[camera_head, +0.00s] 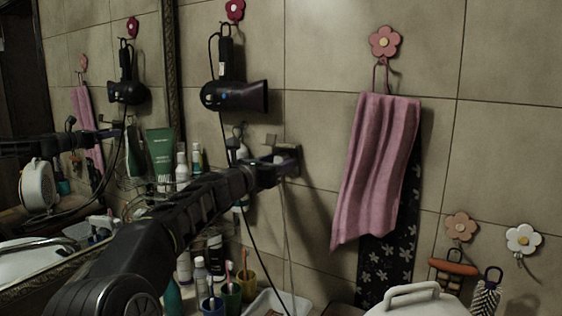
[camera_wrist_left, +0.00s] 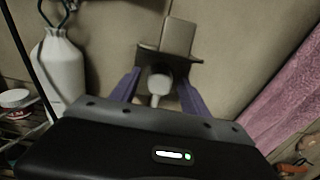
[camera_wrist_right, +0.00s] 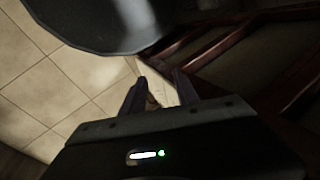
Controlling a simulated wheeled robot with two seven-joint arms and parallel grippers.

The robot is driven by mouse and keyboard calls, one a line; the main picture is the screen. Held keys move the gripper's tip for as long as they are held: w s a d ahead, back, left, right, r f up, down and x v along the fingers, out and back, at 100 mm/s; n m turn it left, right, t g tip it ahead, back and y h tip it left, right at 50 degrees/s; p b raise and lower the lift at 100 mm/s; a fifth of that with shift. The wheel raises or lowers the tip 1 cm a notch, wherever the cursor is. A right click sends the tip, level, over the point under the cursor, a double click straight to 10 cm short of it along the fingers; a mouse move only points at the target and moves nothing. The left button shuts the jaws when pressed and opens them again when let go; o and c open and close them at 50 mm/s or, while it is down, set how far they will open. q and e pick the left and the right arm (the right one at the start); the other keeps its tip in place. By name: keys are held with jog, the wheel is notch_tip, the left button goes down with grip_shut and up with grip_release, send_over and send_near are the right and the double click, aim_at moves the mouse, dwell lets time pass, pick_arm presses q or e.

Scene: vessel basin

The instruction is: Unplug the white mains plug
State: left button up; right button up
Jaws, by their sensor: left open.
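The white mains plug (camera_wrist_left: 160,84) shows in the left wrist view, in front of a socket with a raised flap (camera_wrist_left: 177,38) on the tiled wall. My left gripper (camera_wrist_left: 158,88) is open, with one purple finger on each side of the plug. I cannot tell whether the fingers touch it. In the head view my left gripper (camera_head: 284,166) reaches the socket box (camera_head: 288,155), and a pale cord hangs below; the plug is mostly hidden there. My right gripper (camera_wrist_right: 160,88) shows only in its own wrist view, pointing down towards the floor, with its fingers apart and apparently nothing between them.
A hair dryer (camera_head: 235,96) hangs left of the socket, and a pink towel (camera_head: 378,165) hangs to the right. Bottles and several toothbrush cups (camera_head: 231,298) stand below my left arm. A mirror is at the left. A large dark rounded thing (camera_wrist_right: 95,22) is near my right gripper.

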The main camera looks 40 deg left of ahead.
aim_at(278, 162)
pick_arm(q)
grip_shut()
dwell(0.5)
jog(key=shift+s+f, duration=0.1)
dwell(0.4)
jog(key=shift+s, duration=0.45)
jog(key=shift+s+d+b, duration=0.2)
jog(key=shift+s+b, duration=0.2)
jog(key=shift+s, duration=0.85)
jog(key=shift+s+d+b, duration=0.15)
jog(key=shift+s+b, duration=0.25)
jog(key=shift+s, duration=0.8)
